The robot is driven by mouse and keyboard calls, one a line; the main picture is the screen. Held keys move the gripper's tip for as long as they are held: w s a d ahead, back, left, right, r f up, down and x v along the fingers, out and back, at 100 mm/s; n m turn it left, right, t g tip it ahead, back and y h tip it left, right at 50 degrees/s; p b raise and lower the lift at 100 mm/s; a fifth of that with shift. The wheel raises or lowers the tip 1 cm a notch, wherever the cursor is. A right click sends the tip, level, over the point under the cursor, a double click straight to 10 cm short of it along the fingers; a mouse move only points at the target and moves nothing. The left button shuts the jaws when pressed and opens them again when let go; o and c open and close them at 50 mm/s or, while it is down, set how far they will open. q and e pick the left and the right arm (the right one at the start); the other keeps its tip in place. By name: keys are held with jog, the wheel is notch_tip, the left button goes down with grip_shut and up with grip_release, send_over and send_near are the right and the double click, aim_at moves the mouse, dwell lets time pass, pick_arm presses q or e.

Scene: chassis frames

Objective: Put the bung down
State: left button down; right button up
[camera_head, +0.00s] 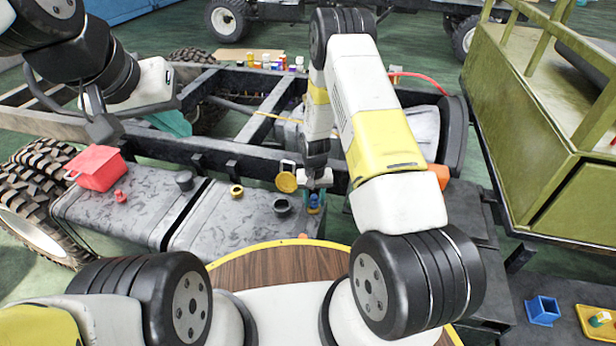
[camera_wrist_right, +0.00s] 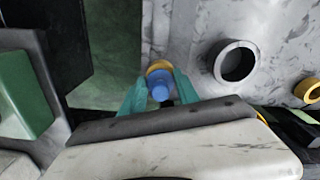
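The bung appears to be the small blue piece (camera_wrist_right: 160,88) between the teal fingers of my right gripper (camera_wrist_right: 160,95), with a yellow ring (camera_wrist_right: 158,66) at its far end. In the head view the bung (camera_head: 314,199) and right gripper (camera_head: 314,205) are at the right edge of the grey tank (camera_head: 225,225). Whether the bung touches a surface is unclear. A dark open neck (camera_head: 283,205) stands on the tank just left of it; it also shows in the wrist view (camera_wrist_right: 222,75). My left gripper (camera_head: 170,122) is over the chassis frame, its fingers mostly hidden.
A brass-coloured ring (camera_head: 236,191), a dark cap (camera_head: 184,181), a small red piece (camera_head: 120,196) and a red box (camera_head: 97,168) are on the tanks. A yellow round cap (camera_head: 287,182) is behind the neck. A blue holder (camera_head: 543,310) and yellow tray (camera_head: 590,316) are at lower right.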

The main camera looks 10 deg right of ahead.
jog(key=shift+o, duration=0.9)
jog(key=shift+f, duration=0.15)
jog(key=shift+s+a, duration=0.1)
jog(key=shift+a, duration=0.1)
